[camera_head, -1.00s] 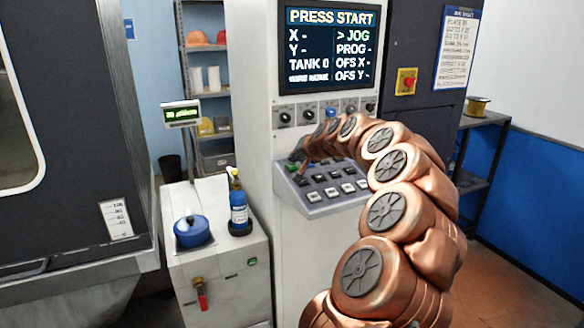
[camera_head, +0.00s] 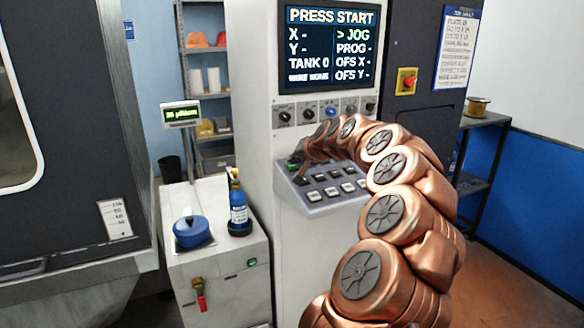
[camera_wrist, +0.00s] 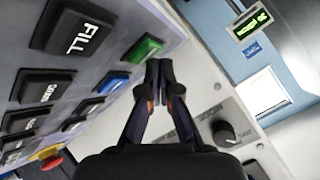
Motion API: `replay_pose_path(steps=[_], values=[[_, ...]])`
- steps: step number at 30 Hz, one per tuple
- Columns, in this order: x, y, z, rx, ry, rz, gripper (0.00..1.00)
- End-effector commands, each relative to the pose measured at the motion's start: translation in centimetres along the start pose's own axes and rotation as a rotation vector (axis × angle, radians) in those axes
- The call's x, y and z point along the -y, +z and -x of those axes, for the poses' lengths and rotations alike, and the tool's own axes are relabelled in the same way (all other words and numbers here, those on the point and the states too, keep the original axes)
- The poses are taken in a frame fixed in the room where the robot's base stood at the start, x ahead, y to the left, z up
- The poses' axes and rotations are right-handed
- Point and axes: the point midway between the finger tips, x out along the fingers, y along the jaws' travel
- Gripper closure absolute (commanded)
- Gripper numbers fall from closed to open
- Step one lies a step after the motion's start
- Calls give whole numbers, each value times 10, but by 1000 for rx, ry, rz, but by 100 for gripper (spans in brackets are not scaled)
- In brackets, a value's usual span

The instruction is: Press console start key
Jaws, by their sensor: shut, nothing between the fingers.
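The console (camera_head: 257,130) has a screen (camera_head: 328,45) that reads PRESS START, with a sloped key panel (camera_head: 318,205) below it. My gripper (camera_wrist: 159,68) is shut and empty, its fingertips beside a green key (camera_wrist: 143,48) in the wrist view. I cannot tell whether they touch it. The green key's lettering is not visible, so I cannot read which key is the start key.
A dark knob (camera_wrist: 225,132) is to the right. A blue bottle (camera_head: 238,205) stands on the cabinet left of the console.

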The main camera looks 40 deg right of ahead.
Motion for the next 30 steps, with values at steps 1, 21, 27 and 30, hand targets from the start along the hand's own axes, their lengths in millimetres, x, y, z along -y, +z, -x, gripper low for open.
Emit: replay_pose_path(steps=[1,21,27,30], values=[[0,0,0,0,0,0,100],[-3,3,-4,0,0,0,100],[-4,4,-6,0,0,0,100],[-4,4,-6,1,0,0,100]])
